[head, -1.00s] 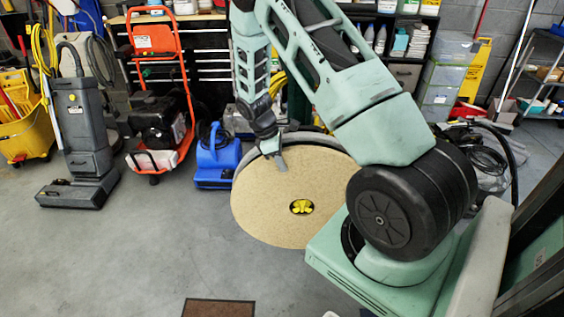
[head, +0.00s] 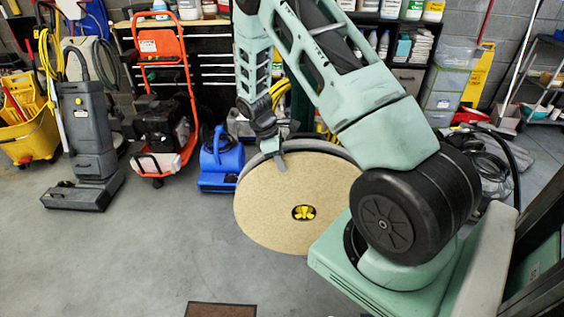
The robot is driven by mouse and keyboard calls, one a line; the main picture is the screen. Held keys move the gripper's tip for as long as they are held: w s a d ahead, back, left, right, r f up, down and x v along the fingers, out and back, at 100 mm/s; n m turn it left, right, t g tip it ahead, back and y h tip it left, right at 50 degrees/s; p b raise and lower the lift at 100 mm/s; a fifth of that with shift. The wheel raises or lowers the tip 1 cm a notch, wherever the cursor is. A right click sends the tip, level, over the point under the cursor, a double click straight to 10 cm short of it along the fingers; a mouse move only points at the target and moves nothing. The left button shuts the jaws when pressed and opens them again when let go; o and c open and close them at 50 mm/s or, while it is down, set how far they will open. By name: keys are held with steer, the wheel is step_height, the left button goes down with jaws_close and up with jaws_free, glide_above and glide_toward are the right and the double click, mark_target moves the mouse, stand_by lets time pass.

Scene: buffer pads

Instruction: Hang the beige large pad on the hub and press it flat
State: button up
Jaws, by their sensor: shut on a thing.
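The beige large pad (head: 270,205) is a round disc in the middle of the head view, its broad face turned toward me. A yellow hub part (head: 304,213) shows through the hole at its centre. A dark grey rim of a disc behind it shows along the pad's upper edge. My gripper (head: 279,160) is at the pad's upper left edge, shut on the rim. The pad stands nearly upright and its right edge is partly hidden by my arm. I cannot tell whether the pad lies flat against what is behind it.
A blue blower (head: 221,160), an orange-framed machine (head: 160,130) and a grey upright cleaner (head: 88,140) stand to the left. A yellow bucket (head: 30,135) is at the far left. A brown mat (head: 221,309) lies at the bottom. The grey floor between is clear.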

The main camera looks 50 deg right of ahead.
steer(key=shift+w+r+p, duration=0.45)
steer(key=shift+r, duration=0.3)
steer(key=o, duration=0.8)
steer(key=shift+o, duration=0.2)
steer(key=shift+s, duration=0.1)
steer(key=shift+f, duration=0.1)
steer(key=b+v, duration=0.1)
steer(key=v, duration=1.6)
steer(key=shift+r, duration=0.25)
